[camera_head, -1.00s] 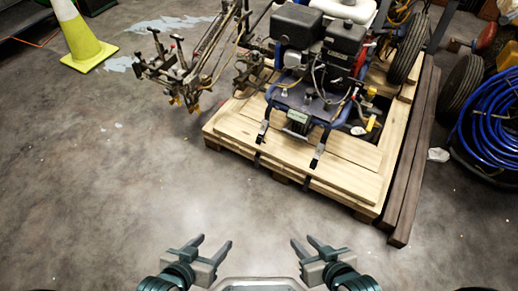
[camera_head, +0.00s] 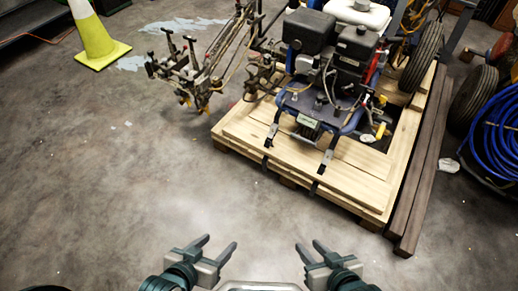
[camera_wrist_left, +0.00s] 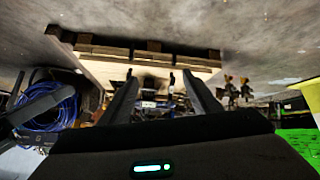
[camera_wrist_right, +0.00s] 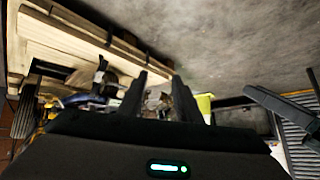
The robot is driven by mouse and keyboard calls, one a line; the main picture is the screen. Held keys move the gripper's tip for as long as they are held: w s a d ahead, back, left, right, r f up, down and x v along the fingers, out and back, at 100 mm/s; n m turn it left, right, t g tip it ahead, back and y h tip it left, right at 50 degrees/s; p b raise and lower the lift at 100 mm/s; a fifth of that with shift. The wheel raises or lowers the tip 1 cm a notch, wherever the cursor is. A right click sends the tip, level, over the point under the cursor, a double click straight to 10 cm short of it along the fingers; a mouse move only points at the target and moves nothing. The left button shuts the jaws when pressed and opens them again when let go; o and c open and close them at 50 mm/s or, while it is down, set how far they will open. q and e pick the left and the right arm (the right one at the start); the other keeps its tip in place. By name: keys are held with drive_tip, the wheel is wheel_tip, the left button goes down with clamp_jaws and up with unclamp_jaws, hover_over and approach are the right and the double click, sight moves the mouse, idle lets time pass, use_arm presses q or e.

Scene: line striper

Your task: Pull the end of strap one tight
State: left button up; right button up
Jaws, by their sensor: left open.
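Two dark straps run from the blue-framed line striper (camera_head: 322,100) over the front of the wooden pallet (camera_head: 375,184). The left strap (camera_head: 270,138) and the right strap (camera_head: 326,160) both reach the pallet's front edge, where their dark ends show. I cannot tell which is strap one. My left gripper (camera_head: 221,241) is open and empty over the floor in front of the pallet, apart from both straps. My right gripper (camera_head: 308,245) is also open and empty, to its right. In the left wrist view, the pallet (camera_wrist_left: 180,58) shows beyond the left fingers.
Dark timber beams (camera_head: 423,170) lie along the pallet's right side. A coil of blue hose (camera_head: 500,140) is at the right. A jointed metal arm assembly (camera_head: 190,72) stands left of the striper, and a yellow cone (camera_head: 97,40) further left. The concrete floor (camera_head: 120,190) at front left is clear.

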use_arm(q)
drive_tip(key=s+a+f+g+y+p, duration=0.1)
drive_tip(key=s+a+f+p, duration=0.1)
drive_tip(key=f+p, duration=0.6)
drive_tip(key=s+a+f+g+y+p, duration=0.1)
drive_tip(key=a+f+p, duration=0.3)
drive_tip(key=f+p, duration=0.4)
drive_tip(key=shift+s+a+f+g+y+p, duration=0.3)
drive_tip(key=shift+s+f+g, duration=0.2)
drive_tip(key=shift+s+f, duration=0.15)
use_arm(e)
drive_tip(key=s+d+f+g+h, duration=0.1)
drive_tip(key=s+d+f, duration=0.1)
drive_tip(key=f, duration=0.6)
drive_tip(key=s+d+f+g+h, duration=0.1)
drive_tip(key=d+f, duration=0.3)
drive_tip(key=f, duration=0.5)
drive_tip(key=shift+s+d+f+g+h, duration=0.2)
drive_tip(key=shift+s+g+h, duration=0.1)
drive_tip(key=shift+s+g, duration=0.3)
use_arm(q)
drive_tip(key=shift+d, duration=0.1)
drive_tip(key=shift+c, duration=0.4)
drive_tip(key=c, duration=0.5)
drive_tip(key=shift+w+d, duration=0.1)
drive_tip(key=shift+c, duration=0.4)
use_arm(e)
drive_tip(key=shift+s+d+r, duration=0.1)
drive_tip(key=shift+d, duration=0.05)
